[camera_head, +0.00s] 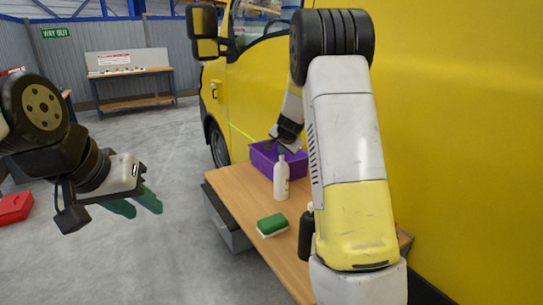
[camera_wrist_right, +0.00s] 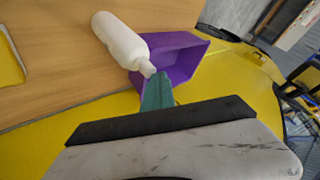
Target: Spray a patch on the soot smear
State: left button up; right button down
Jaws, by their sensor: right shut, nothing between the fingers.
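A white bottle (camera_head: 281,178) stands upright on the wooden bench, in front of a purple bin; it also shows in the right wrist view (camera_wrist_right: 120,40). A dark bottle (camera_head: 306,236) stands partly hidden behind my right arm. I cannot make out a soot smear in either view. My right gripper (camera_wrist_right: 157,85) is shut and empty; its green fingers appear in front of the bottle's nozzle end and the bin, and I cannot tell whether they touch. In the head view its fingertips are hard to see. My left gripper (camera_head: 138,203) is open and empty, over the floor left of the bench.
The purple bin (camera_head: 264,160) sits at the bench's far end. A green and white sponge (camera_head: 271,225) lies on the bench (camera_head: 236,190). The yellow truck (camera_head: 450,120) walls off the right. Grey floor is clear on the left, with a red box (camera_head: 15,207) at its edge.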

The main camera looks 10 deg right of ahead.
aim_at(282, 157)
jog(key=shift+r, duration=3.05)
dwell(0.4)
